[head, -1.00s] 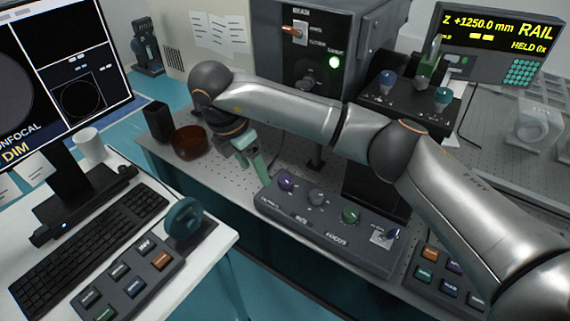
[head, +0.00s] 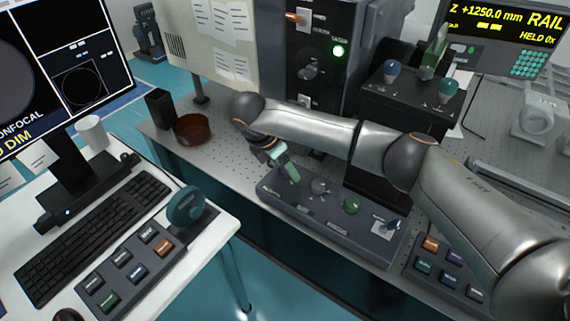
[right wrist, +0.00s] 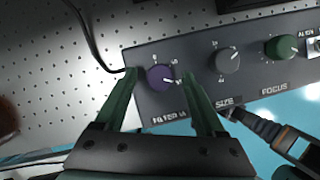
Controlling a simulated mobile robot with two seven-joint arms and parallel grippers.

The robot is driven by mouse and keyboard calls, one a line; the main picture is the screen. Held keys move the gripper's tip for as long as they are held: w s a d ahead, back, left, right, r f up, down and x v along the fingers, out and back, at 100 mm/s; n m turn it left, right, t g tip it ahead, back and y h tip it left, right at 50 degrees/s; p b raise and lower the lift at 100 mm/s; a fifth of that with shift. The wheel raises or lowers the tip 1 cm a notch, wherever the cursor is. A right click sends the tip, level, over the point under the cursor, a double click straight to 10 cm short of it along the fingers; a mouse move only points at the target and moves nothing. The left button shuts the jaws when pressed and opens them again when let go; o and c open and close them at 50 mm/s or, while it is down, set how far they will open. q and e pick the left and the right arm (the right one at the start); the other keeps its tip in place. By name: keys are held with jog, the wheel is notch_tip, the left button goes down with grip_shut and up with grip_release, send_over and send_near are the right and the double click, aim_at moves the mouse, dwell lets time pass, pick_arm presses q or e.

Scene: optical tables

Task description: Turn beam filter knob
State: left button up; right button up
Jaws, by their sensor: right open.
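The filter knob (right wrist: 160,77) is purple with a pale pointer line. It sits at the left end of a dark control panel (right wrist: 200,98), above a label that reads "FILTER W" before it is cut off. My right gripper (right wrist: 158,82) is open, with one green finger on each side of the knob. I cannot tell whether either finger touches it. In the head view, my right gripper (head: 287,168) hangs over the left end of the panel (head: 330,232) and hides the knob. My left gripper is not in view.
The panel also carries a grey knob (head: 320,187), a green focus knob (head: 351,205) and a small lever switch (head: 391,225). A brown dish (head: 192,130) and a black box (head: 160,108) stand left on the perforated table. A keyboard desk stands in front left.

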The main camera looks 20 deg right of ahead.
jog(key=shift+f, duration=0.15)
jog(key=shift+c, duration=0.4)
grip_shut()
